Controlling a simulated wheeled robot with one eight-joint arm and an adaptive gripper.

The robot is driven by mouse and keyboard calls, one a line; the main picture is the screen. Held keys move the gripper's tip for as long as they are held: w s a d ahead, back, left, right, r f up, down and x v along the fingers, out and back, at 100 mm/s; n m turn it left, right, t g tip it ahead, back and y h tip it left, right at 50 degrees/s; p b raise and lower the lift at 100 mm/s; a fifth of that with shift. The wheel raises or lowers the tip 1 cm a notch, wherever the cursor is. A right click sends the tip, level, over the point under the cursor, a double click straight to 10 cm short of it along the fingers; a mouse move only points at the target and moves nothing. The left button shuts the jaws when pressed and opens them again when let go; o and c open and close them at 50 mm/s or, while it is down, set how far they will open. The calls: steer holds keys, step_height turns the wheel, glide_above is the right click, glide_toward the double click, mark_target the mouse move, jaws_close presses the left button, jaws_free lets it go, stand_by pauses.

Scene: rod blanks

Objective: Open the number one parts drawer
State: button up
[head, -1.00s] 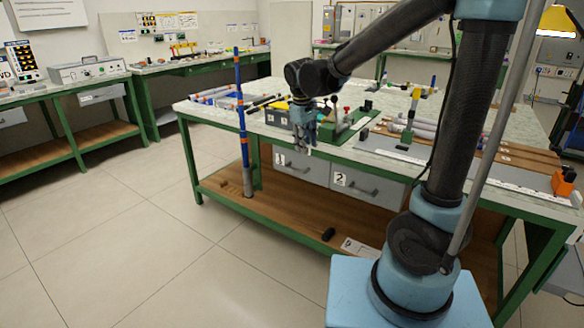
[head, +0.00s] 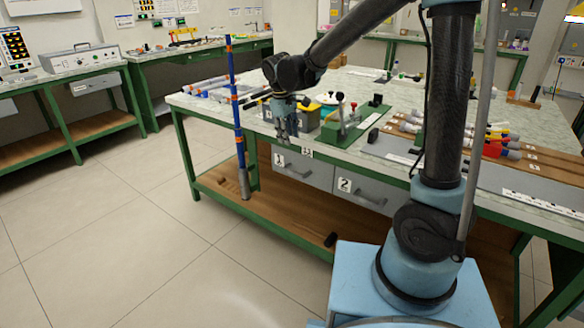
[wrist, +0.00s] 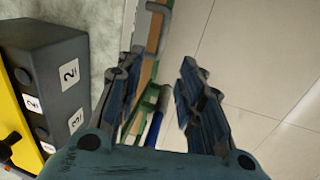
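The number one drawer (head: 308,169) is a grey front under the bench top, with a "1" label at its left and a grey bar handle (head: 297,174). It looks shut. My gripper (head: 284,138) hangs fingers down by the front edge of the bench, just above the drawer in the head view. In the wrist view my gripper (wrist: 160,75) is open, with nothing between its fingers. A grey bar handle (wrist: 156,28) shows beyond the fingertips at the top; I cannot tell which drawer it belongs to. The gripper is apart from it.
The number two drawer (head: 364,190) sits to the right. A tall blue rod (head: 236,110) with orange bands stands at the left. A dark box (wrist: 62,85) with number labels and a green fixture (head: 343,128) stand on the bench. The floor in front is clear.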

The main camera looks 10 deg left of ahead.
mark_target(292, 172)
steer(key=w+f, duration=0.1)
steer(key=f, duration=1)
steer(key=w+f, duration=0.1)
steer(key=f, duration=0.4)
steer(key=shift+w+d+f, duration=0.25)
steer(key=shift+w+d, duration=0.1)
jaws_close()
